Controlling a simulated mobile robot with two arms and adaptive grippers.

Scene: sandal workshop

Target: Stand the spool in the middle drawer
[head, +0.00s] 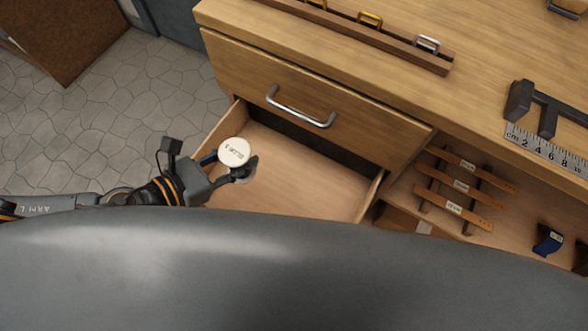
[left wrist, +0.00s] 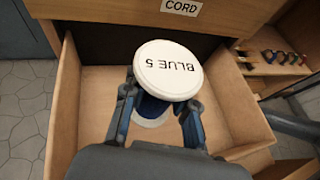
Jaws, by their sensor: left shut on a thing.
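The spool (head: 234,151) has a white round top and blue thread; in the left wrist view its top (left wrist: 167,70) reads "BLUE 5". It looks about upright, top facing up. My left gripper (head: 229,167) is shut on it, one finger on each side, also seen in the left wrist view (left wrist: 160,108). The spool is over the inside of the open drawer (head: 315,190), near its left side. A white lower flange shows under the thread. I cannot tell whether it touches the drawer floor. The drawer looks otherwise empty. My right gripper is not in view.
A closed drawer (head: 310,105) with a metal handle is above the open one; a "CORD" label (left wrist: 181,8) shows there. An open shelf (head: 515,215) with several labelled straps is at right. The bench top (head: 450,95) holds a buckle rail and a ruler.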

